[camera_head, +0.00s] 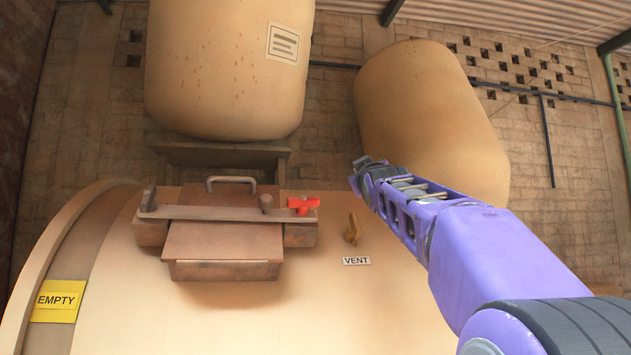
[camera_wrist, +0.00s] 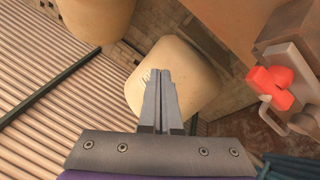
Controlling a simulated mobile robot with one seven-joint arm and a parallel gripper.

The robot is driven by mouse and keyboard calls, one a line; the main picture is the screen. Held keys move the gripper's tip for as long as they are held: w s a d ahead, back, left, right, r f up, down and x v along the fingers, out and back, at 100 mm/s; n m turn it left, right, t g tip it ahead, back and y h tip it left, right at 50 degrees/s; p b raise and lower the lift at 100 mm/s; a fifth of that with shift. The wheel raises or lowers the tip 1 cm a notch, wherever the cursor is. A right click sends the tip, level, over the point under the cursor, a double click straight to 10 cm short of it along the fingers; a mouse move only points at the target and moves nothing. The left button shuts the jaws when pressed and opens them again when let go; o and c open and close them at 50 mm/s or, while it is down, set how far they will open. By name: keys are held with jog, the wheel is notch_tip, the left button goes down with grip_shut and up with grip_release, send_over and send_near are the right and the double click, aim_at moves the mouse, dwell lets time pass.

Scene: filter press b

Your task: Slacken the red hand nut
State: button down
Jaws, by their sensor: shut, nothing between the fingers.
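The red hand nut (camera_head: 303,204) sits at the right end of the bar (camera_head: 228,213) across the brown hatch (camera_head: 224,245) on the tan tank. In the wrist view the red hand nut (camera_wrist: 270,87) shows at the right, beside the end of the grey bar. My gripper (camera_head: 362,163) is up and to the right of the nut in the head view, apart from it. In the wrist view my gripper's fingers (camera_wrist: 160,75) are together, with nothing between them.
A brass vent handle (camera_head: 352,229) stands on the tank right of the hatch, above a VENT label (camera_head: 356,261). A yellow EMPTY sign (camera_head: 58,301) is at the left. Two large tan vessels (camera_head: 225,70) (camera_head: 425,110) stand behind. Open air surrounds my gripper.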

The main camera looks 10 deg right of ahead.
aim_at(313, 197)
jog(key=s+a+m+g+y+p, duration=0.2)
jog(key=s+a+m+g+y, duration=0.15)
jog(key=a, duration=0.65)
jog(key=shift+n+g+y, duration=0.25)
jog(key=shift+n+g, duration=0.1)
jog(key=w+p, duration=0.1)
jog(key=w, duration=0.2)
jog(key=w+p, duration=0.1)
jog(key=w, duration=0.2)
jog(key=w+p, duration=0.1)
jog(key=w, duration=0.2)
jog(key=shift+w+a+f+p, duration=0.25)
jog(key=shift+w+f+p, duration=0.05)
jog(key=shift+w+f, duration=0.1)
jog(key=shift+f, duration=0.15)
jog(key=shift+s+d+f, duration=0.15)
jog(key=shift+s+f, duration=0.25)
jog(key=shift+s, duration=0.2)
jog(key=shift+s+f+b, duration=0.35)
jog(key=shift+f, duration=0.3)
jog(key=shift+s+d+f, duration=0.1)
jog(key=shift+s+f, duration=0.2)
jog(key=shift+s, duration=0.1)
